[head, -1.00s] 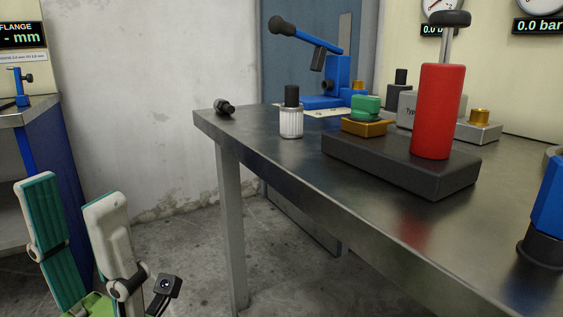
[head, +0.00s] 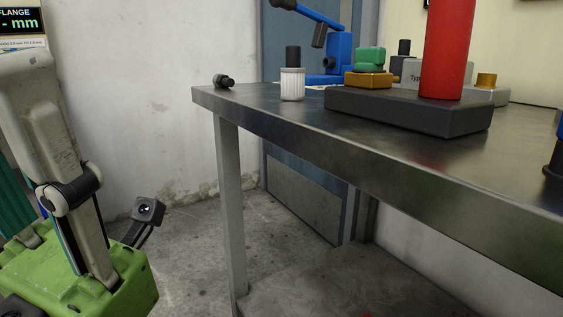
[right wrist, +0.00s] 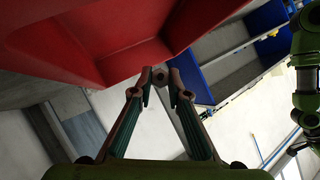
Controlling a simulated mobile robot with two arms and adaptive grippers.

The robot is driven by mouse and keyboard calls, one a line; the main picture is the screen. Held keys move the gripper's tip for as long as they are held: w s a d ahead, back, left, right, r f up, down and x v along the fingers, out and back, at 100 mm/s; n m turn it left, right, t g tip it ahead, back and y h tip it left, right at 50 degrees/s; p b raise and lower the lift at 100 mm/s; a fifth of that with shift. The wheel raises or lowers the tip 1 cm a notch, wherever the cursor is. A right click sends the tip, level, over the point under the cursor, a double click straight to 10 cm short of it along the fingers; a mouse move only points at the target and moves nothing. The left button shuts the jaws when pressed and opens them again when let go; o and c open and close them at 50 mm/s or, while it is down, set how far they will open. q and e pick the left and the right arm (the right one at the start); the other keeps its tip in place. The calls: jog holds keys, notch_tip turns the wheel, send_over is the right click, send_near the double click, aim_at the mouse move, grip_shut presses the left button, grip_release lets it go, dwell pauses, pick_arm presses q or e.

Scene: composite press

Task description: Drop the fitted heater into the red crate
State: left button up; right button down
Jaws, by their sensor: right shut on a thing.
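The red crate (right wrist: 130,35) fills the upper left of the right wrist view, with its wall and underside or inside close to the fingertips. My right gripper (right wrist: 160,84) is shut on a small grey hexagonal-ended piece (right wrist: 160,76), which I take for the heater. Most of this piece is hidden, and I cannot tell whether it is over the crate or beside it. The right gripper and crate are not seen in the head view.
A metal table (head: 330,135) crosses the head view. It bears a black fitting (head: 224,81), a white ribbed cylinder (head: 292,84), a red cylinder (head: 447,50) on a dark base, and a blue lever press (head: 339,50). Blue bins (right wrist: 245,65) stand beyond the crate.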

jog(key=c, duration=1.9)
grip_release()
jog(key=v, duration=1.2)
jog(key=shift+s, duration=0.1)
